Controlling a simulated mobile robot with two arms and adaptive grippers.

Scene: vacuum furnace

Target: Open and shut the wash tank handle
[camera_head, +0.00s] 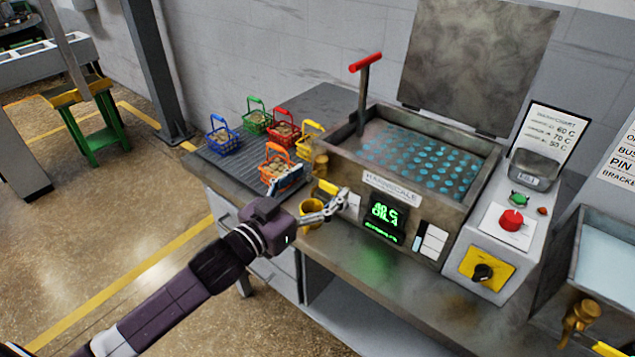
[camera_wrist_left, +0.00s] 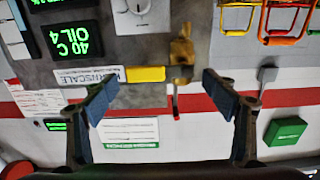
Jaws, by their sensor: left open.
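The wash tank (camera_head: 372,157) is a grey metal basin with blue perforated contents and its lid raised. A yellow lever handle (camera_head: 327,187) with a brass valve body (camera_head: 320,165) sits at its front left corner. The handle also shows in the left wrist view (camera_wrist_left: 145,74), beside the brass valve (camera_wrist_left: 181,58). My left gripper (camera_head: 332,207) is in front of this corner, close to the handle, and partly overlaps the tank front. In the wrist view its open fingers (camera_wrist_left: 162,95) stand either side of the handle's line, with nothing between their tips. Contact is not visible. My right gripper is out of view.
A red T-handle (camera_head: 365,64) rises at the tank's back left. Several small coloured baskets (camera_head: 222,136) stand on the ridged board (camera_head: 235,168) to the left. A control box (camera_head: 500,225) with knobs stands right of the tank.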

